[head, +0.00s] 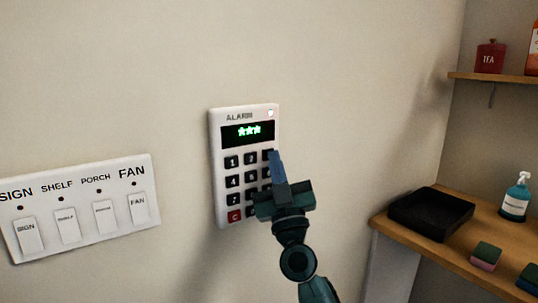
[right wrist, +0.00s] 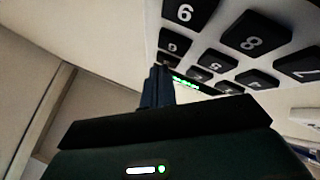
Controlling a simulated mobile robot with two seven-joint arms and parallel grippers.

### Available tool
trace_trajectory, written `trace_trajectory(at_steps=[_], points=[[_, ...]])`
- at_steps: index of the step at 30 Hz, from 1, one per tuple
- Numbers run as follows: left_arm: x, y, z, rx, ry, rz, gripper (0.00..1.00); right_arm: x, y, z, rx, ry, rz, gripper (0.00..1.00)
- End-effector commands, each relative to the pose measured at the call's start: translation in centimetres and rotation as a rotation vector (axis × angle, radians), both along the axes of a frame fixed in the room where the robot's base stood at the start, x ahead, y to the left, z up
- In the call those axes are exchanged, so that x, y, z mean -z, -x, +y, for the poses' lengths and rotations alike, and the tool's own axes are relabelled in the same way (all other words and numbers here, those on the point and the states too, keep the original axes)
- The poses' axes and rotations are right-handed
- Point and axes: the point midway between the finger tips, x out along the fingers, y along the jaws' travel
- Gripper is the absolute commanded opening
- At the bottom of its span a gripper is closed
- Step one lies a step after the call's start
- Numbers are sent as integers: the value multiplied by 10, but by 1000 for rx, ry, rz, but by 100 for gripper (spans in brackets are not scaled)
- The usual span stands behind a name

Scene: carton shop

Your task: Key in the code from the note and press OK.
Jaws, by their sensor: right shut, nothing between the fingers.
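The white alarm keypad (head: 245,165) is on the wall, its dark display (head: 248,131) showing three green asterisks. Its keys 1 and 2 and the red C key (head: 234,216) show. My right gripper (head: 276,154) is shut and empty, with its fingertips at the upper right key, covering much of the right column. Touching or just short of it, I cannot tell. The bottom right of the keypad is hidden behind the gripper. In the right wrist view the fingertips (right wrist: 160,70) point up the keypad past upside-down keys (right wrist: 257,32). The note is not in view. My left gripper is not in view.
A switch panel (head: 85,183) with several switches labelled SIGN, SHELF, PORCH and FAN is left of the keypad. At right, a wooden counter (head: 440,250) holds a black tray (head: 402,218), a pump bottle (head: 516,197) and sponges (head: 486,256). The wall around the keypad is clear.

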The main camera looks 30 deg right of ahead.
Motion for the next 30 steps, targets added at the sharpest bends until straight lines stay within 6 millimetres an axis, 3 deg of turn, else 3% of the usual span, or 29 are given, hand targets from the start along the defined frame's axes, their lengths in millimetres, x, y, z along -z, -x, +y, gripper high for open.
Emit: trace_trajectory(at_steps=[19,30], points=[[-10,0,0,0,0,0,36,0,16,-1,0,0,1,0],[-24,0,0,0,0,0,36,0,52,-4,0,0,2,0]])
